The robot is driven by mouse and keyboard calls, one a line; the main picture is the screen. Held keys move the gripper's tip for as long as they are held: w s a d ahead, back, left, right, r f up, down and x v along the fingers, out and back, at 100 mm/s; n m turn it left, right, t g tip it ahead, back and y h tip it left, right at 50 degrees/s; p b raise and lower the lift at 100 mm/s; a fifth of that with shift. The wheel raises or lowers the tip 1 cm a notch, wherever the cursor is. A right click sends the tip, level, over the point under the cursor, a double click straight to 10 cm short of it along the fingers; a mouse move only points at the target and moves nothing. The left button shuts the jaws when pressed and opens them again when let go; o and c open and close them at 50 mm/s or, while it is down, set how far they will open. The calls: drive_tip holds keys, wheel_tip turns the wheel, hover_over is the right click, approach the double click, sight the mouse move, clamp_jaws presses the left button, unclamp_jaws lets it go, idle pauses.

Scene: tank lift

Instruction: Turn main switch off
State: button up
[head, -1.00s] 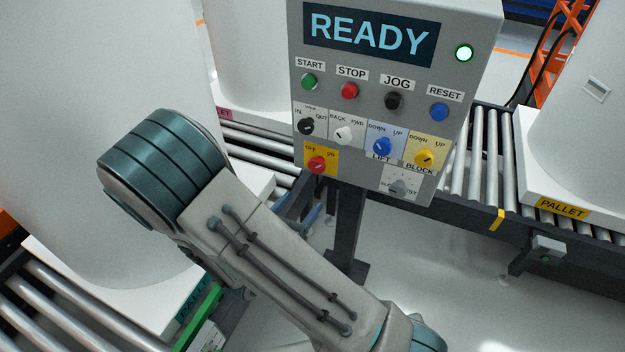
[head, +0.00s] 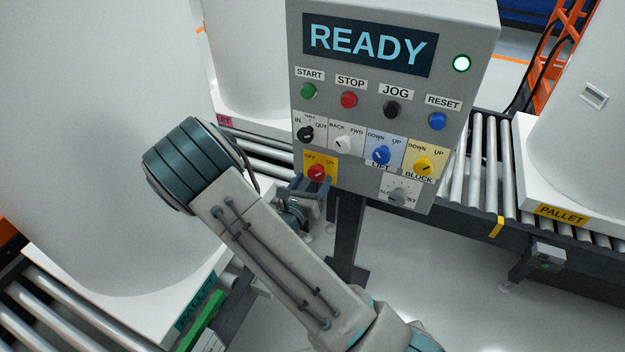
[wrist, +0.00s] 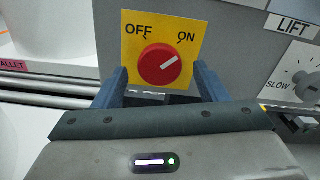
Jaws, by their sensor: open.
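The main switch is a red knob on a yellow plate marked OFF and ON, low on the left of the grey control panel. In the head view the red knob (head: 316,172) sits just above my gripper (head: 308,187). In the wrist view the red knob (wrist: 160,65) has its white mark pointing up and right, toward ON. My gripper (wrist: 162,80) is open, with one blue finger on each side of the knob's lower part in the picture. I cannot tell whether the fingers touch the panel.
Floor is clear at the lower right.

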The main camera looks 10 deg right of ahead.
drive_tip(key=shift+w+d, duration=0.2)
drive_tip(key=shift+w, duration=0.1)
drive_tip(key=c, duration=1)
